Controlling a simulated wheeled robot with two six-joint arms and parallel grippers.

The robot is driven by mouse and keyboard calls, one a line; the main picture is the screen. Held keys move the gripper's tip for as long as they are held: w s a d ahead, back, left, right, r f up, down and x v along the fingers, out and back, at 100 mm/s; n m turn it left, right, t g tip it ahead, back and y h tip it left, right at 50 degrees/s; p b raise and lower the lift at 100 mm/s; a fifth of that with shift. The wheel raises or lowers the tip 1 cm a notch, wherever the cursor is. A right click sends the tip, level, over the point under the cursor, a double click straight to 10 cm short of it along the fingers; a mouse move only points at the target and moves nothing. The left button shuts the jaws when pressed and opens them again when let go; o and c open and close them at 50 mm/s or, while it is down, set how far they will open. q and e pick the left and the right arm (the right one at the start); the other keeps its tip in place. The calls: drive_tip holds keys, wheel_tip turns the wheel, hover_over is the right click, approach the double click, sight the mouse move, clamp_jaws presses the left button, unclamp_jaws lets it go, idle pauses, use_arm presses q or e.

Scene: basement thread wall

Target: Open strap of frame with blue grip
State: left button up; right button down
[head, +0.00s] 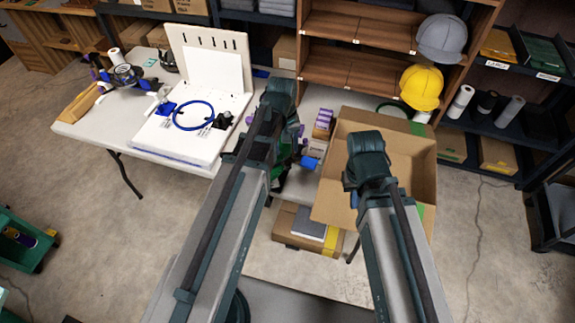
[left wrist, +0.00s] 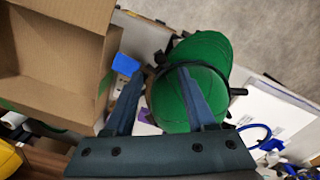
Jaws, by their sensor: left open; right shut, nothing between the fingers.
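A frame (left wrist: 152,86) with a dark band holds a green cap (left wrist: 201,50) in the left wrist view. A blue grip (left wrist: 125,64) sticks out at its left side and also shows in the head view (head: 311,162). My left gripper (left wrist: 160,75) is open, its fingers spread over the cap and the band; contact cannot be told. In the head view my left gripper (head: 292,128) covers most of the frame and cap. The strap's fastening cannot be made out. My right gripper (head: 365,165) is shut and empty, over the edge of an open cardboard box.
The open cardboard box (head: 408,165) stands right of the frame. A white table (head: 95,128) at left holds a white board with a blue ring (head: 193,115) and another frame (head: 124,75).

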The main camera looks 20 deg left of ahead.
sight(287, 162)
use_arm(q)
wheel_tip(287, 162, down, 7)
drive_tip(key=b, duration=0.5)
drive_tip(key=shift+d+r+b, duration=0.1)
drive_tip(key=shift+b, duration=0.25)
drive_tip(key=shift+r, duration=0.1)
drive_tip(key=shift+c, duration=0.2)
clamp_jaws()
idle(0.6)
